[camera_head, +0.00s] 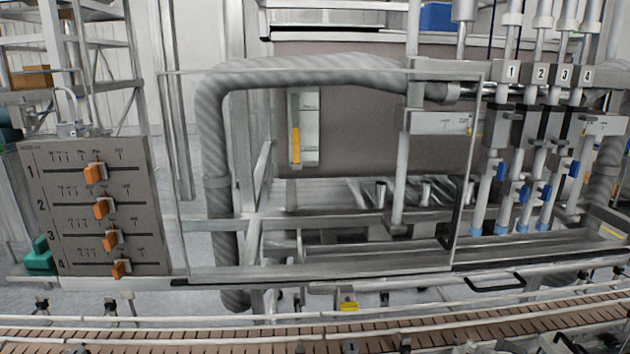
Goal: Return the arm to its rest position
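Neither of my arms and neither gripper shows in the head view. The piston filler stands in front of me. On its left is a grey panel (105,207) with rows marked 1 to 4, each with an orange slider knob; the top knob (94,173) sits furthest left and the bottom knob (121,268) furthest right. On the right are several upright filling tubes with number tags, such as the tag 1 (511,72), and blue fittings on them, such as one blue fitting (501,170). A clear guard panel (330,230) covers the middle.
A conveyor (250,338) with guide rails runs across the bottom, in front of the machine. A black handle (495,283) sticks out at the lower right. A thick ribbed grey hose (290,74) runs behind the guard. Metal racking (95,55) stands at the back left.

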